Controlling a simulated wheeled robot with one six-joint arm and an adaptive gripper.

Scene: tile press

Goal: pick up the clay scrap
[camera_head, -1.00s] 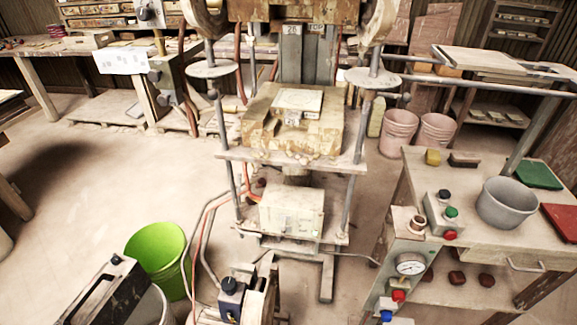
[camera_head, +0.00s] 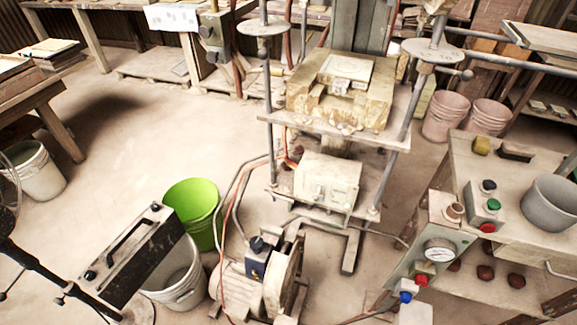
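The tile press stands at the centre top, and its bed (camera_head: 300,118) carries a worn yellowish block (camera_head: 375,103) with a pale square tile (camera_head: 345,70) on top. Small crumbly lumps (camera_head: 345,129) lie along the front edge of the bed. They may be clay scrap, but they are too small to tell. I cannot pick out any other piece as the clay scrap for certain. My gripper is not in view.
A green bucket (camera_head: 192,208) stands on the floor left of the press, beside a white bucket (camera_head: 178,277) and a black handled box (camera_head: 133,262). A motor unit (camera_head: 262,265) and hoses lie in front. A side table (camera_head: 520,240) stands right. Open floor lies left.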

